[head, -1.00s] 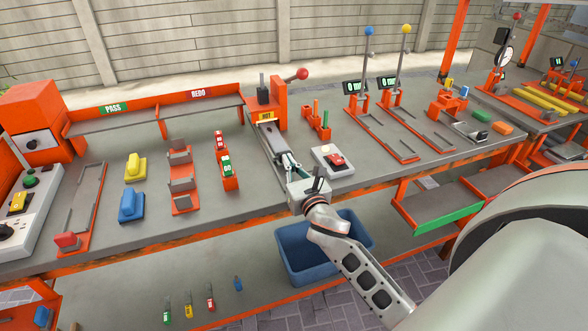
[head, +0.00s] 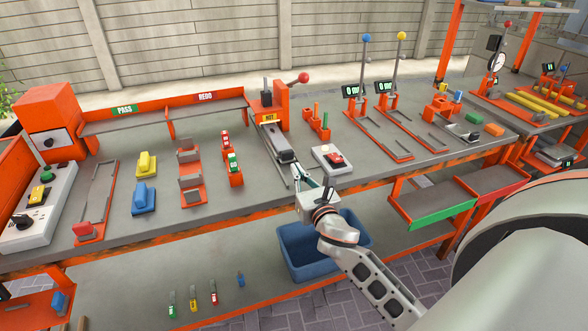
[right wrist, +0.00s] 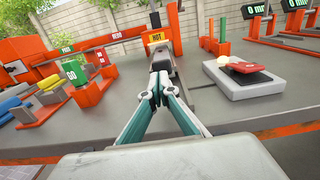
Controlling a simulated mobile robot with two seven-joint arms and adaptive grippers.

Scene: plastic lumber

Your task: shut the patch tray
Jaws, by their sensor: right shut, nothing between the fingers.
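The patch tray (head: 270,138) is a long grey slide in front of the orange unit with the yellow HOT label (head: 269,118), on the bench. A dark block (head: 285,156) sits at its near end. The tray also shows in the right wrist view (right wrist: 162,62), partly hidden behind my fingers. My right gripper (head: 299,170) is just in front of the tray's near end, fingers pointing at it. In the right wrist view the fingertips (right wrist: 158,78) are together with nothing between them; I cannot tell whether they touch the tray. My left gripper is out of view.
A white box with a red top (head: 333,160) stands close right of my right gripper. An orange rack with green and red pieces (head: 233,165) stands to the left. A blue bin (head: 300,255) is below the bench edge. Bare bench lies left of the tray.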

